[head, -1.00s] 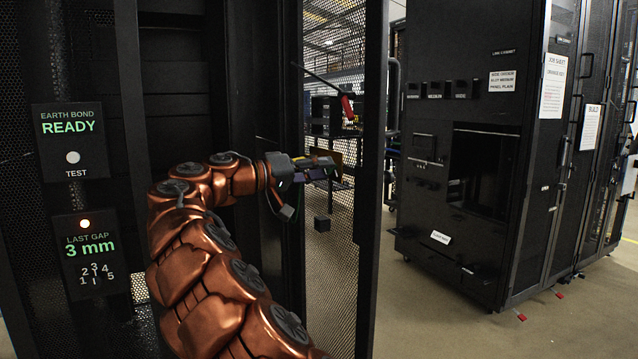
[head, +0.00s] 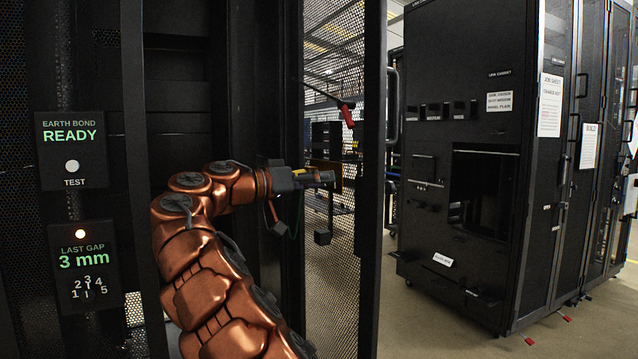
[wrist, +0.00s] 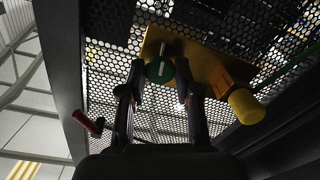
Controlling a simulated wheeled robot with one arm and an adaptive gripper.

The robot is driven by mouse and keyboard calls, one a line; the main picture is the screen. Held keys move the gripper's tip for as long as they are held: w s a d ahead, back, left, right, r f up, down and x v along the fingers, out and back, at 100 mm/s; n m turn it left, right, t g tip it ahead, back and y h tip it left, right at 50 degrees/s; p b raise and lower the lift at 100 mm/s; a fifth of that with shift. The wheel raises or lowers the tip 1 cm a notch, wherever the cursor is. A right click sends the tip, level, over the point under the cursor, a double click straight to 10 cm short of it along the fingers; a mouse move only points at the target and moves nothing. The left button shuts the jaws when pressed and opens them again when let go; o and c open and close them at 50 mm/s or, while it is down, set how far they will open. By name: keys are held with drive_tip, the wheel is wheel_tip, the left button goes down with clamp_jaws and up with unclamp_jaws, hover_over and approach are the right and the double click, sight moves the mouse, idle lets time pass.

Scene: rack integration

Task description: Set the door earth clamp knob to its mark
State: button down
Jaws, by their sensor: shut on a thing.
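My gripper (wrist: 160,82) is shut on a round green knob (wrist: 160,71) with a pale line across its face, one finger on each side. The knob sits on a brass-coloured plate (wrist: 207,66) against the perforated door (wrist: 110,20). No separate mark for the knob can be made out. In the head view my gripper (head: 326,178) is at the inner side of the mesh door (head: 335,275), and the knob is hidden by the fingers.
An orange-yellow cylinder (wrist: 246,106) stands out from the plate to the right. A red handle (wrist: 87,122) is at left. The earth bond panel (head: 70,150) reads READY. The gap panel (head: 82,265) reads 3 mm, with its lamp lit. A black cabinet (head: 465,190) stands beyond.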

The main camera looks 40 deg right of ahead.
drive_tip(key=c, duration=0.8)
unclamp_jaws()
drive_tip(key=shift+a, duration=0.1)
drive_tip(key=v, duration=1.2)
drive_tip(key=shift+r, duration=0.15)
